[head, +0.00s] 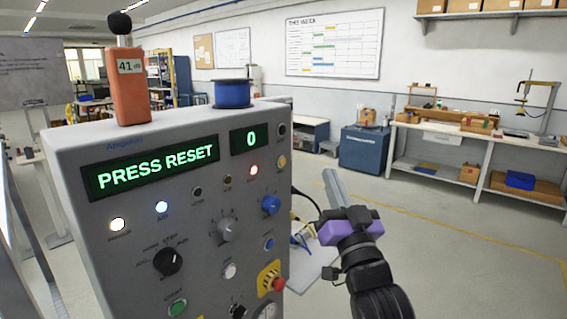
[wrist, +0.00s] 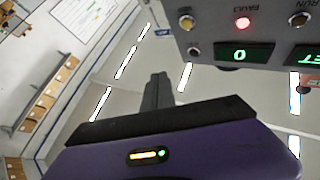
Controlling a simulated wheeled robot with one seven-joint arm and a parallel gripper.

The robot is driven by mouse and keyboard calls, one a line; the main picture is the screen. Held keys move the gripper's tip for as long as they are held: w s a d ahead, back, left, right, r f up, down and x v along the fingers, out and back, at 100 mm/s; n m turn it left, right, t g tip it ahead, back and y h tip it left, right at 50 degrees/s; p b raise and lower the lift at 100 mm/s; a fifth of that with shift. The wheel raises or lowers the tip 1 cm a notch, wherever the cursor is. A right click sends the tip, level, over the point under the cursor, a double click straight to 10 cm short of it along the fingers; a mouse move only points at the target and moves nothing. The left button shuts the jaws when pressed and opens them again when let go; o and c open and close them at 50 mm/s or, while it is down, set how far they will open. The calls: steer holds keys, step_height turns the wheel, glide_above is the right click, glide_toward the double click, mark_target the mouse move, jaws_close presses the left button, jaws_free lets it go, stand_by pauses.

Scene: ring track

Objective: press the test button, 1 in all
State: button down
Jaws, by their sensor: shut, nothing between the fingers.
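A grey control panel (head: 130,205) fills the left of the head view. Its displays read "PRESS RESET" (head: 150,174) and "0" (head: 250,138). The small labels are too blurred for me to tell which control is the test button. The front carries a green button (head: 177,306), a white button (head: 230,271), a blue button (head: 268,243) and a red mushroom button (head: 278,284) on a yellow plate. My gripper (head: 331,176) is shut and empty, in the air right of the panel, touching nothing visible. It also shows in the wrist view (wrist: 158,84), below the panel's edge.
Several knobs sit among the buttons, including a black one (head: 168,261) and a blue one (head: 270,205). An orange meter (head: 130,90) and a blue spool (head: 232,94) stand on top.

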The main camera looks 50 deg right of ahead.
mark_target(282, 162)
steer(key=shift+w, duration=0.15)
steer(key=w+b, duration=0.3)
steer(key=w, duration=0.5)
steer(key=shift+w+b, duration=0.3)
steer(key=shift+b, duration=0.05)
steer(key=shift+w, duration=0.1)
stand_by(2.0)
steer(key=shift+w+b, duration=0.3)
steer(key=shift+b, duration=0.05)
steer(key=shift+w, duration=0.4)
stand_by(0.6)
steer(key=shift+s, duration=0.85)
steer(key=shift+s, duration=0.1)
